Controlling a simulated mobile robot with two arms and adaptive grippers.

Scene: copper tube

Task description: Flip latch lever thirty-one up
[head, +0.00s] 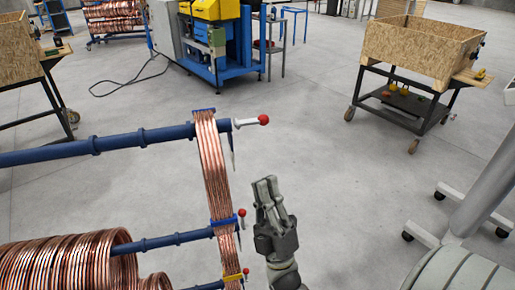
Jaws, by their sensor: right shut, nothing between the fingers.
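Blue rack rods come in from the left with latch levers at their ends. The top lever (247,122) is pale with a red ball knob and points right, roughly in line with its rod. A middle lever's red knob (242,212) sits just above its rod end, and a lower lever's red knob (246,271) shows beside a yellow band. No number is readable, so I cannot tell which is thirty-one. My right gripper (267,184) is shut and empty, pointing up, to the right of the middle lever and apart from it. My left gripper is not in view.
A bundle of copper tubes (213,165) hangs at the rod ends, left of my gripper. Large copper coils (60,265) fill the lower left. A wooden crate cart (425,45) and a blue-yellow machine (215,45) stand farther back. The floor between is clear.

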